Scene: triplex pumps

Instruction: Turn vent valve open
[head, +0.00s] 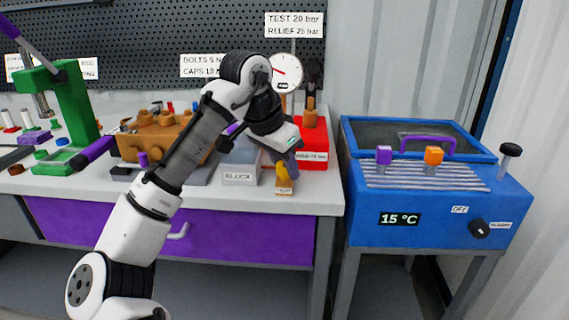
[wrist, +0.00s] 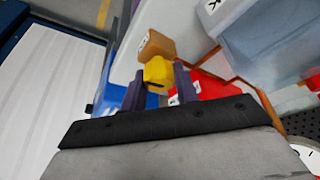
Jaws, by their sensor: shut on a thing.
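The yellow vent valve handle (head: 282,171) sits on a small orange-brown block with a label (head: 285,190) at the front edge of the white bench. My gripper (head: 289,163) reaches down to it from above. In the wrist view the yellow handle (wrist: 157,72) lies between the two dark fingers of my gripper (wrist: 159,79), which is shut on it. The orange-brown block (wrist: 155,45) shows just beyond the handle. The fingers partly hide the handle's sides, and its turn angle is hard to tell.
A grey bin labelled BLOCK (head: 239,177) stands just left of the valve. A red test unit (head: 312,150) with a gauge (head: 287,72) is behind it. A blue bath (head: 430,215) stands to the right, past a gap. A brown pump body (head: 160,140) and green press (head: 70,115) are left.

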